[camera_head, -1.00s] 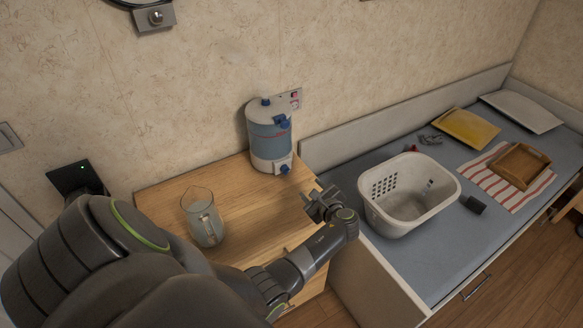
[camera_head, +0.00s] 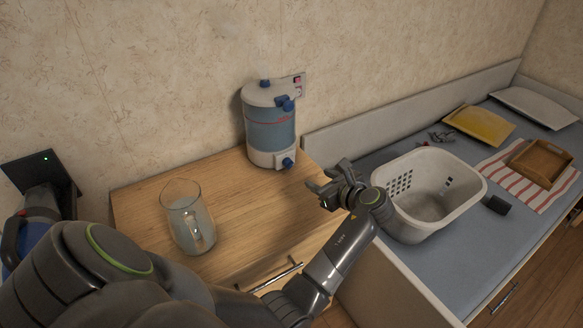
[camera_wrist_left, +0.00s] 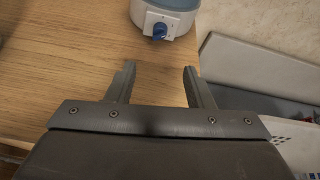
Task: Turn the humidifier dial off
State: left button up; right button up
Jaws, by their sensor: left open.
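The humidifier (camera_head: 270,128) stands upright at the back right of the wooden cabinet top, with a blue-tinted tank and white base. Its blue dial (camera_head: 288,163) is on the front of the base. In the left wrist view the dial (camera_wrist_left: 160,30) shows at the top, beyond the fingertips. My left gripper (camera_head: 318,190) is open and empty, in front of the humidifier and to its right, apart from the dial. Its two fingers (camera_wrist_left: 158,80) show spread in the left wrist view. My right gripper is not in view.
A glass pitcher (camera_head: 188,218) stands on the wooden cabinet (camera_head: 245,205), left of my arm. A white basket (camera_head: 455,205) stands on the blue-topped bench to the right. A wooden tray (camera_head: 540,163), striped cloth and cushions lie farther along. The cabinet top before the humidifier is clear.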

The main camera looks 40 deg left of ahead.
aim_at(291, 165)
pick_arm(q)
jog(key=x, duration=1.5)
jog(key=shift+w+a+f, duration=0.15)
jog(key=shift+a, duration=0.05)
jog(key=c, duration=1)
